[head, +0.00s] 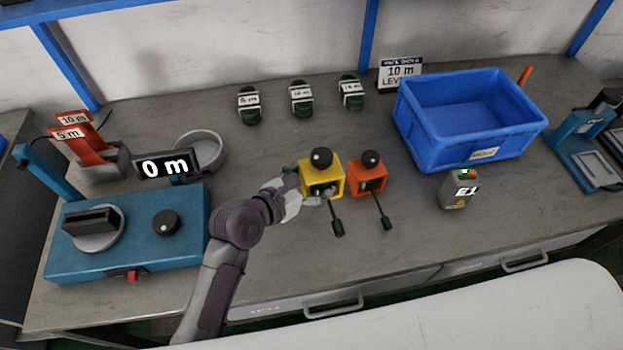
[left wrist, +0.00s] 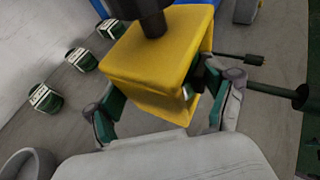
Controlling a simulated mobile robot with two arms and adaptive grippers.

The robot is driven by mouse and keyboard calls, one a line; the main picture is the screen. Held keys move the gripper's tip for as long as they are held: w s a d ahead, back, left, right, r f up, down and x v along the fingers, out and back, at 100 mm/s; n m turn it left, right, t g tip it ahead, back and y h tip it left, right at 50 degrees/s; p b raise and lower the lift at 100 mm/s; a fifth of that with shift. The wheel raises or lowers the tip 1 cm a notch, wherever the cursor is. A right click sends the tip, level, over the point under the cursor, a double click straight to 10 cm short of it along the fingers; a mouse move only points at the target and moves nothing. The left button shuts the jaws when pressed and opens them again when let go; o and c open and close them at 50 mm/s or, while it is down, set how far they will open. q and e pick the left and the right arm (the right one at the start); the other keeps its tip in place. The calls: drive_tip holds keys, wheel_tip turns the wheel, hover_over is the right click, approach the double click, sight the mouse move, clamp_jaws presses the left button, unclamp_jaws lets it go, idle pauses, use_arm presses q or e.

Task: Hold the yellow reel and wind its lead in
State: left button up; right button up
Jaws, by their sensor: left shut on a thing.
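The yellow reel (head: 322,178) is a boxy yellow case with a black knob on top, standing on the bench in the head view. A dark lead with a plug end (head: 337,226) sticks out from its front. My left gripper (head: 308,190) comes from the left and is shut on the yellow reel. In the left wrist view the yellow reel (left wrist: 150,60) sits between the fingers of my left gripper (left wrist: 165,108), one finger on each side; the lead with its dark green end (left wrist: 295,96) sticks out to the right. My right gripper is not in view.
An orange reel (head: 367,177) with its own lead stands close right of the yellow one. A blue machine (head: 125,240) with a "0 m" display (head: 165,166) is at left. A blue bin (head: 480,142), a small E1 unit (head: 458,190) and several dark green labelled pieces (head: 301,98) are around.

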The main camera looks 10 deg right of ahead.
use_arm(q)
drive_tip(key=shift+r, duration=0.1)
drive_tip(key=w+a+p, duration=0.1)
drive_tip(key=w+a, duration=0.4)
drive_tip(key=a, duration=0.5)
drive_tip(key=shift+w+a, duration=0.15)
drive_tip(key=shift+w, duration=0.2)
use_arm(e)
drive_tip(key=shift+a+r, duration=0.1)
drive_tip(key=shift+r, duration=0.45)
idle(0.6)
use_arm(q)
drive_tip(key=shift+f+b, duration=2.75)
drive_tip(key=shift+f, duration=2.55)
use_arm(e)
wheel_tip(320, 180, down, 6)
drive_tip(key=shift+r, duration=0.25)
use_arm(q)
drive_tip(key=shift+f, duration=0.25)
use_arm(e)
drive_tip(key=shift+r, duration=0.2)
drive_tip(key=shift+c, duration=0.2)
